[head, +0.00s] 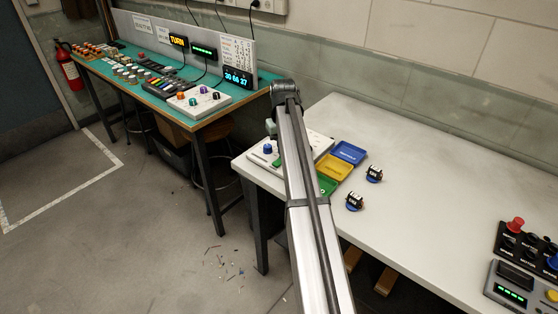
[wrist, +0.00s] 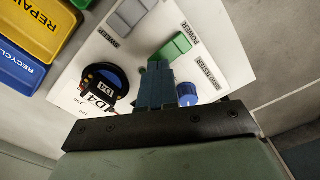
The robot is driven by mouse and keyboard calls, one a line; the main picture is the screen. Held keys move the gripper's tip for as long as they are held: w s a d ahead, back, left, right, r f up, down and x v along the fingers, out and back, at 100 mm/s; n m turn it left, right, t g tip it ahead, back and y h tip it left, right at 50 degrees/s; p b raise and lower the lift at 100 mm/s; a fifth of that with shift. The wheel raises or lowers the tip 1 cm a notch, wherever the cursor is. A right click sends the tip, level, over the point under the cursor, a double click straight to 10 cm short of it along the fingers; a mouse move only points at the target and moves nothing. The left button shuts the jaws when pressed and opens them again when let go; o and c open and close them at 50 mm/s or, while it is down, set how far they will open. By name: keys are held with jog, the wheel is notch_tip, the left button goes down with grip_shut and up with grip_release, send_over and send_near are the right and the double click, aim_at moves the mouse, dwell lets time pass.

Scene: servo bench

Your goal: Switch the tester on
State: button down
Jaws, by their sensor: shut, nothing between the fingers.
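The white servo tester (wrist: 225,65) fills the middle of the wrist view; in the head view the tester (head: 318,141) is partly hidden by my arm. Its green POWER switch (wrist: 175,46) is just beyond my gripper (wrist: 157,70), which is shut and empty. The fingertips overlap the switch's near end in this view; I cannot tell whether they touch it. A grey SWEEP switch (wrist: 131,14) and a blue knob (wrist: 187,93) are on the same panel. A servo labelled D4 (wrist: 100,84) sits in a round seat left of my fingers. No lit lamp shows on the tester.
Blue (head: 349,152), yellow (head: 334,168) and green (head: 327,184) trays stand beside the tester. Two servos (head: 373,173) (head: 354,200) lie on the white table (head: 430,200), otherwise clear in the middle. Control boxes (head: 522,285) are at the right. A green bench (head: 150,65) stands left.

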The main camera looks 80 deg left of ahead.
jog(key=shift+f, duration=0.65)
dwell(0.5)
jog(key=shift+r, duration=3.5)
jog(key=shift+w, duration=0.1)
